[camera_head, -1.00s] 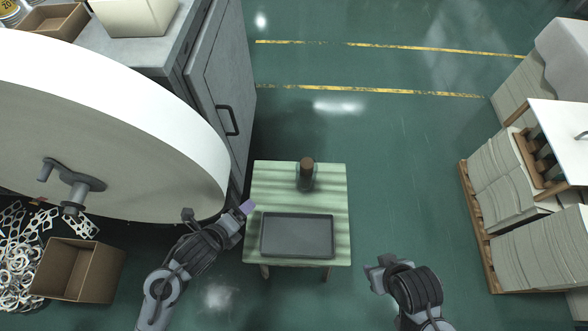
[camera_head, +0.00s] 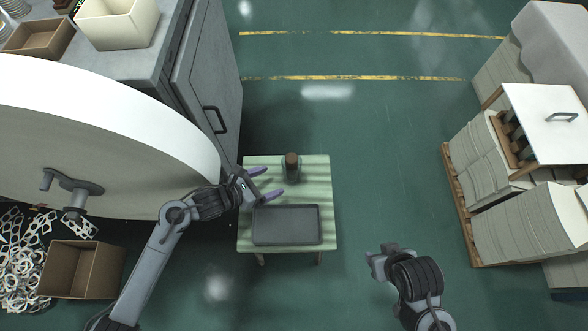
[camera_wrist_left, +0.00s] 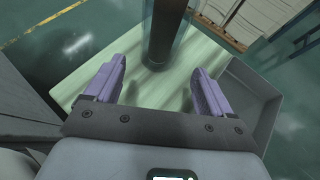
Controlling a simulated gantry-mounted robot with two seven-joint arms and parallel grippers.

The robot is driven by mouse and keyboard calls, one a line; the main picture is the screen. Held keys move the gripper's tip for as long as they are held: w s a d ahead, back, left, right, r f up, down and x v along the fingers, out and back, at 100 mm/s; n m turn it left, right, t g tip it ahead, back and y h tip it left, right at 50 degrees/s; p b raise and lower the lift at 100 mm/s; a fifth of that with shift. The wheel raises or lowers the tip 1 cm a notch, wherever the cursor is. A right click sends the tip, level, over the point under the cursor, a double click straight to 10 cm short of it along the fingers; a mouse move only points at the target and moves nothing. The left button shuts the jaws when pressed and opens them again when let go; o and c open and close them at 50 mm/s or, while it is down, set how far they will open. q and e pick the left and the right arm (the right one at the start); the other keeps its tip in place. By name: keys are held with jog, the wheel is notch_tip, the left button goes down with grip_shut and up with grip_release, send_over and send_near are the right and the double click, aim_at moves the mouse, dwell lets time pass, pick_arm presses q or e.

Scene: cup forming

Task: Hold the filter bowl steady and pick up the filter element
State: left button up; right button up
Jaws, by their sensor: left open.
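The filter bowl (camera_head: 290,176) is a clear, dark-tinted cylinder standing upright on the small green table. The brown filter element (camera_head: 292,159) stands inside it with its top showing above the rim. In the left wrist view the bowl (camera_wrist_left: 178,45) and the dark element (camera_wrist_left: 163,32) are just beyond the fingertips. My left gripper (camera_head: 267,182) is open, with two purple fingers pointing at the bowl from the left; it also shows in the left wrist view (camera_wrist_left: 160,72). Nothing is between its fingers. My right gripper (camera_head: 378,260) is off the table to the right; its jaws are unclear.
A dark empty tray (camera_head: 286,225) lies on the front of the green table (camera_head: 327,200). A large white wheel (camera_head: 110,150) and a grey cabinet (camera_head: 205,90) stand to the left. Pallets of stacked sheets (camera_head: 520,225) are at the right. Open floor lies between.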

aim_at(284, 176)
pick_arm(q)
jog(key=b+x, duration=0.4)
jog(key=x, duration=0.2)
jog(key=shift+w+d+f, duration=0.15)
jog(key=shift+f, duration=0.2)
jog(key=shift+b+x, duration=0.85)
jog(key=shift+b, duration=0.2)
jog(key=shift+w+d, duration=0.2)
jog(key=shift+d, duration=0.15)
pick_arm(e)
notch_tip(284, 176, down, 7)
jog(key=shift+d, duration=0.15)
pick_arm(q)
jog(key=shift+c, duration=0.2)
pick_arm(e)
jog(key=shift+r, duration=0.1)
pick_arm(q)
jog(key=c, duration=0.6)
pick_arm(e)
jog(key=o, duration=0.5)
jog(key=shift+c, duration=0.2)
jog(key=shift+w, duration=0.1)
